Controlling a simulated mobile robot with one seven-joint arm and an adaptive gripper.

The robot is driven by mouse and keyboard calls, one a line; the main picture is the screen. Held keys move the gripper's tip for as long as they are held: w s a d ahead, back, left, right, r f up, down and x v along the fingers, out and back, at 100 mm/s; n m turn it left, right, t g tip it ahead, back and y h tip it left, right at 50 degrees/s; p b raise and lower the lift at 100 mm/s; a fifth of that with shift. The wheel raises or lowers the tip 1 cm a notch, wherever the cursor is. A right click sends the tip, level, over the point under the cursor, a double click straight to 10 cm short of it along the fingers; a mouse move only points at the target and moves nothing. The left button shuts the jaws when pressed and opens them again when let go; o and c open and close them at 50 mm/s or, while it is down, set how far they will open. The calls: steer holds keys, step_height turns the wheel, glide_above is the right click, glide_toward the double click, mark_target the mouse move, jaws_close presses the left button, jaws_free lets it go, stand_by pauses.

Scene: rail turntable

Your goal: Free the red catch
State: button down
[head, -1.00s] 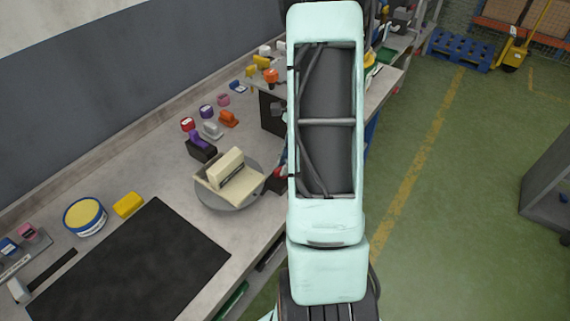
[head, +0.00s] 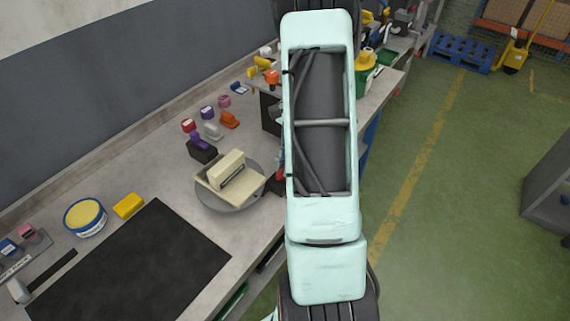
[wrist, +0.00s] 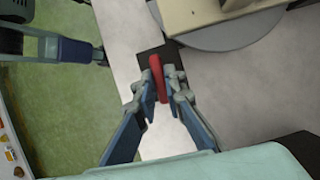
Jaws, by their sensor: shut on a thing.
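The red catch (wrist: 156,76) is a small upright red bar in the wrist view, set by a dark patch at the bench edge, beside the turntable. My gripper (wrist: 162,84) has its fingers closed on the red catch, one on each side. The grey round turntable (head: 222,206) carries a cream machine (head: 232,180); the disc also shows in the wrist view (wrist: 230,38). In the head view my arm hides most of the gripper, and the catch cannot be made out clearly there.
A black mat (head: 130,265), a blue-rimmed tin (head: 85,217) and a yellow block (head: 128,205) lie left of the turntable. A purple-topped dispenser (head: 201,148) and several small tools stand behind it. The green floor to the right is open.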

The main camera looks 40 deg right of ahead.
steer(key=c, duration=2)
jaws_free()
steer(key=v, duration=1.2)
